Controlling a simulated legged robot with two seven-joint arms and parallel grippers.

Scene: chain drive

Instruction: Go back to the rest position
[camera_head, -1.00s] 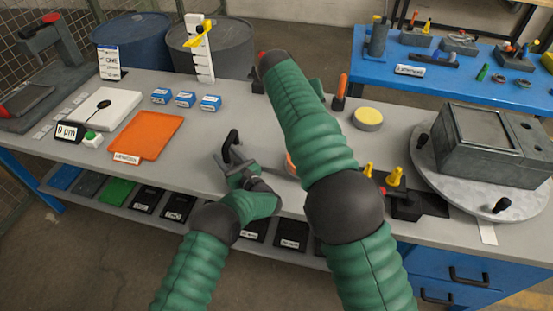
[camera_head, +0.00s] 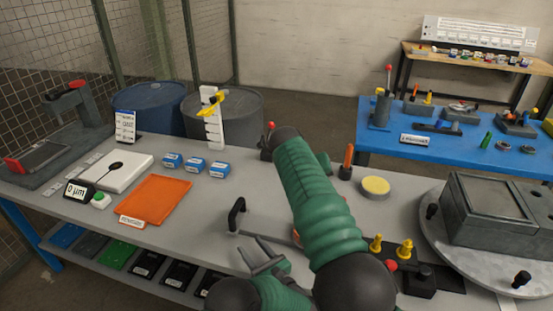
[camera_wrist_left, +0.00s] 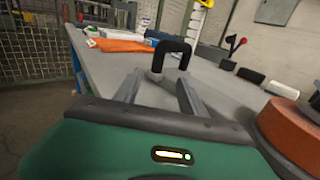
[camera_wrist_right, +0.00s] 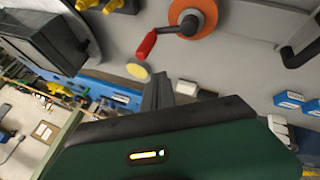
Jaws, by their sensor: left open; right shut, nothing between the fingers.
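My left gripper (camera_head: 265,252) is open over the near edge of the grey bench. In the left wrist view its two fingers (camera_wrist_left: 157,92) are spread with nothing held. A black U-shaped handle (camera_wrist_left: 172,48) stands just beyond them; it also shows in the head view (camera_head: 237,214). My right arm crosses the middle of the head view and hides most of its own gripper there. In the right wrist view the right gripper (camera_wrist_right: 157,85) is shut and empty, with its fingers together above the bench.
An orange disc with a red-handled crank (camera_wrist_right: 193,18) is close to both grippers. A round yellow-topped pad (camera_head: 375,187), blue boxes (camera_head: 195,165) and an orange mat (camera_head: 155,198) lie on the bench. A grey housing on a round plate (camera_head: 500,215) stands at right.

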